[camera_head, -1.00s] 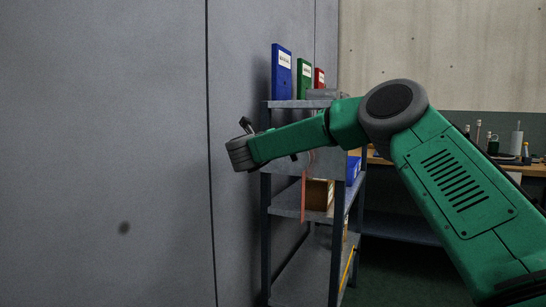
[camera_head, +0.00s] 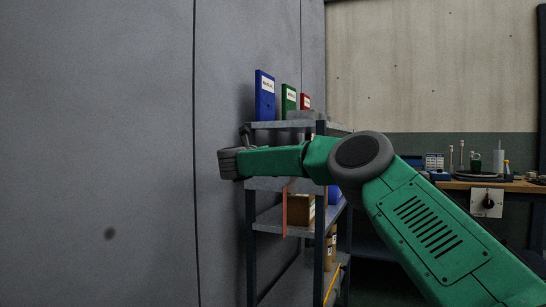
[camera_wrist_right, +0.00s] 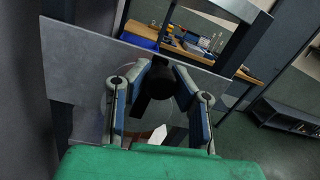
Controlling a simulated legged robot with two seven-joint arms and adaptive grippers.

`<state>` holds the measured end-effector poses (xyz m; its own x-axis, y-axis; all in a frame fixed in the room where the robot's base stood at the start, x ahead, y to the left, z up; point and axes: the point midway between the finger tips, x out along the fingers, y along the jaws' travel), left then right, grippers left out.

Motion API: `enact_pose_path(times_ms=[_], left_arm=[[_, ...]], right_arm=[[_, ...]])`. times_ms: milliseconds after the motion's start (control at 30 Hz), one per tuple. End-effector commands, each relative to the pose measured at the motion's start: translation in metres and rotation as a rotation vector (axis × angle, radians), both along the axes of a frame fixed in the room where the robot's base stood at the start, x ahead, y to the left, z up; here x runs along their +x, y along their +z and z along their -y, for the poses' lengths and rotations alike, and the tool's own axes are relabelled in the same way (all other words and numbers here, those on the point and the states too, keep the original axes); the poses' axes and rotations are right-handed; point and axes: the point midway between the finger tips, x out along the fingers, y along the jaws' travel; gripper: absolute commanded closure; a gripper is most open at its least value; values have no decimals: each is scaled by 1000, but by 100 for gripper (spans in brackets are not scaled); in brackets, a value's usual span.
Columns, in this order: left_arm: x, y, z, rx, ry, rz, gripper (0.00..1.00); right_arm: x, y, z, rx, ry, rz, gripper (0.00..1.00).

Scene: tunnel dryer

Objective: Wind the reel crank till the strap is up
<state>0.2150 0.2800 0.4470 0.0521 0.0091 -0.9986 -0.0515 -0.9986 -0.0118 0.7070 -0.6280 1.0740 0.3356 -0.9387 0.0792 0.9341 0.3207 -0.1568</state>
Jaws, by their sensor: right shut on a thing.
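My right gripper (camera_wrist_right: 161,72) is shut on a dark crank knob (camera_wrist_right: 161,80) in the right wrist view. A dark crank arm (camera_wrist_right: 141,106) runs down from the knob, before a pale round disc, probably the reel (camera_wrist_right: 179,118). A grey plate (camera_wrist_right: 75,60) lies behind them. A thin reddish strip, probably the strap (camera_head: 285,212), hangs below the forearm in front of the shelf unit. Its upper end is hidden. My left gripper is out of view.
A grey shelf unit (camera_head: 251,236) stands beside a large grey wall panel (camera_head: 100,120). It holds a blue binder (camera_head: 265,97), a green binder (camera_head: 288,104) and a brown box (camera_head: 301,210). A workbench (camera_head: 512,187) with small items stands at the back right.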

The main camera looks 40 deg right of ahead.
Motion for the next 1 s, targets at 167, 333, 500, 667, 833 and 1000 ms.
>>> enact_pose_path(times_ms=[167, 333, 500, 667, 833, 1000], left_arm=[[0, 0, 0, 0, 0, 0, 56], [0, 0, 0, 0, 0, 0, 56], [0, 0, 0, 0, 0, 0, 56], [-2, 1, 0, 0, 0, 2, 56], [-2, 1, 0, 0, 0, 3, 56], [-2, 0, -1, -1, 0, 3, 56]], right_arm=[[4, -8, -6, 6, 12, -13, 100], [3, -6, -5, 6, 10, -10, 56], [1, -4, -1, 5, 7, -5, 56], [0, -4, -3, 6, 7, -5, 56], [-8, -5, -25, 4, 10, -5, 56], [-19, -7, -62, 2, 10, -5, 56]])
